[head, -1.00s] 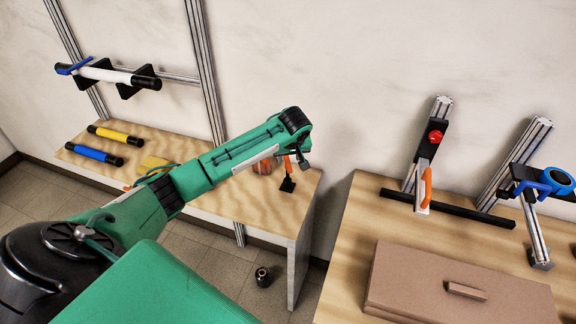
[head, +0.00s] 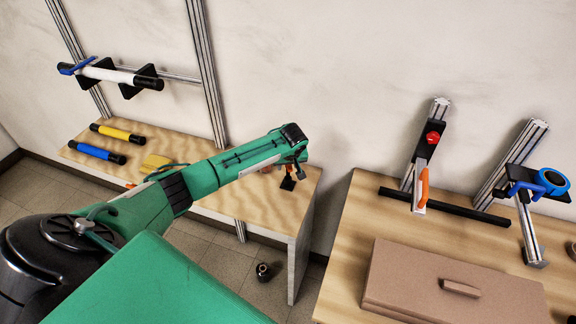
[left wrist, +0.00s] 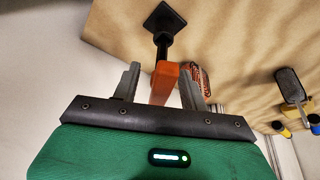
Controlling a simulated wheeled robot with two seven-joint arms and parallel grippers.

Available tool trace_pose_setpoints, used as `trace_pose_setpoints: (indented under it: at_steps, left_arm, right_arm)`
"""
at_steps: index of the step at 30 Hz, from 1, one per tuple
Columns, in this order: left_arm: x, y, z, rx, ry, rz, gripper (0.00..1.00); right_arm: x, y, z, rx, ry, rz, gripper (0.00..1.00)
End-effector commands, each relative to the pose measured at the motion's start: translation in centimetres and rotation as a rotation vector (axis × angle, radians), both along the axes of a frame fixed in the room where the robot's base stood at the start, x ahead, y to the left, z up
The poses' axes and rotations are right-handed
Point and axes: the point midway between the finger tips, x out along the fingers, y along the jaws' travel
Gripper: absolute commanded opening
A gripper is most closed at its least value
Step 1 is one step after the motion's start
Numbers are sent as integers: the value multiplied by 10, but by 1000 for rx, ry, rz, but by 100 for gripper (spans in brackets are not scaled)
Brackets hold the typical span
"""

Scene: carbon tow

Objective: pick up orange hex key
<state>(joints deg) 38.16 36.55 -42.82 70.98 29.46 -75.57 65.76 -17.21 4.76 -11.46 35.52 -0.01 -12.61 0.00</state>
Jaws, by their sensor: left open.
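The orange hex key (left wrist: 163,83) shows in the left wrist view as an orange piece between my two fingers. A black shaft and a square black foot (left wrist: 165,18) extend beyond it over the wooden top. My left gripper (left wrist: 158,85) is open, with one finger on each side of the orange piece; I cannot tell whether either touches it. In the head view my left gripper (head: 299,169) is over the right end of the left bench, just above the black foot (head: 288,184). It hides most of the orange part there. My right gripper is not in view.
The left bench (head: 270,215) also holds a yellow roll (head: 117,134), a blue roll (head: 97,153) and a small orange-brown object (left wrist: 203,80) close beside my finger. A right table (head: 345,260) carries a brown lidded box (head: 440,285) and upright metal profiles.

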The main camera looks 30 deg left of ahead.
Motion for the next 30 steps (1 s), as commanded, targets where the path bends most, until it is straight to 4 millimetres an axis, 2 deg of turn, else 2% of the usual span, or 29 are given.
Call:
trace_pose_setpoints:
  at_steps: [1,7,20,26,30]
  left_arm:
    - [0,0,0,0,0,0,38]
    - [0,0,0,0,0,0,0]
    - [1,0,7,-1,-2,-1,0]
    - [1,0,32,-1,-5,-2,0]
    - [1,0,63,0,-5,-2,0]
  right_arm:
    - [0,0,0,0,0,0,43]
    - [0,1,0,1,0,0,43]
    - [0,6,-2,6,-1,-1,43]
    - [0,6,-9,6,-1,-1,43]
    - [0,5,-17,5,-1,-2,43]
